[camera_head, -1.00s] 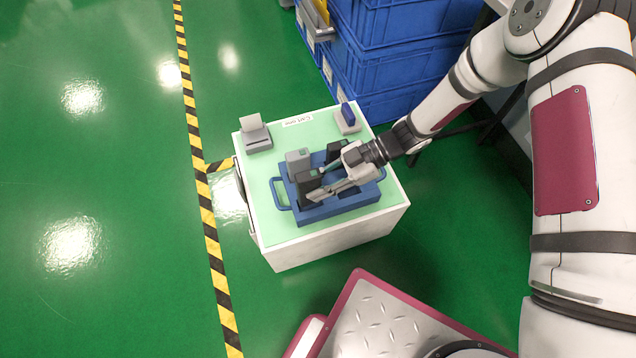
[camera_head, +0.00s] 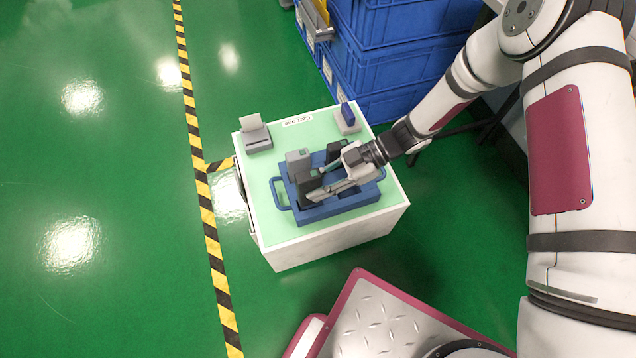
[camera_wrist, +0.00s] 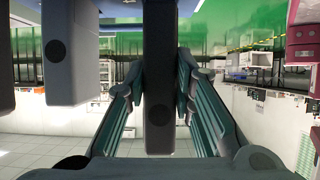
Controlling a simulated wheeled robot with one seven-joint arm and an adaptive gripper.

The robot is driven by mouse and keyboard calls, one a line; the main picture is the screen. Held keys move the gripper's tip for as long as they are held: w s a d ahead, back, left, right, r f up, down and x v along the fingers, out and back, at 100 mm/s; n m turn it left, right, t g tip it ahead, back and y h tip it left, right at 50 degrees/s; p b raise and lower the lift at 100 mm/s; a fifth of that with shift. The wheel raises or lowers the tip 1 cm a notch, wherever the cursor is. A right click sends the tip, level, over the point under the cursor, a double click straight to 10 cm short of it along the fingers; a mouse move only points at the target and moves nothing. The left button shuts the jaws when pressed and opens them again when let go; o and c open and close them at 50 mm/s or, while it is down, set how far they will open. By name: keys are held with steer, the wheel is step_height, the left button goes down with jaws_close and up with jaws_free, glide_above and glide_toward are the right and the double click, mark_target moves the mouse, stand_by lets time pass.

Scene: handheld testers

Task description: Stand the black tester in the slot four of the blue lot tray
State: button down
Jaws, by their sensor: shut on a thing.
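The blue lot tray (camera_head: 340,207) lies on the cart top, with a handle at each end. My gripper (camera_head: 317,181) reaches in from the right, low over the tray, and is shut on a black tester (camera_head: 308,187). The held tester is upright at the tray's left part; its lower end is hidden, so I cannot tell whether it is seated in a slot. In the wrist view the black tester (camera_wrist: 159,80) is between my fingers. A grey tester (camera_head: 298,160) stands just behind it, and another dark tester (camera_head: 337,150) stands at the tray's back. Slot numbers are not readable.
The pale green cart top (camera_head: 263,222) also carries a grey device with a paper-like sheet (camera_head: 256,137) at back left and a grey stand with a blue item (camera_head: 347,118) at back right. Blue crates (camera_head: 385,65) are stacked behind. The green floor at left is clear.

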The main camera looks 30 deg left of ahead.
steer(key=shift+f+b, duration=1.55)
steer(key=shift+f, duration=0.8)
steer(key=c, duration=1.3)
jaws_free()
steer(key=v, duration=1.2)
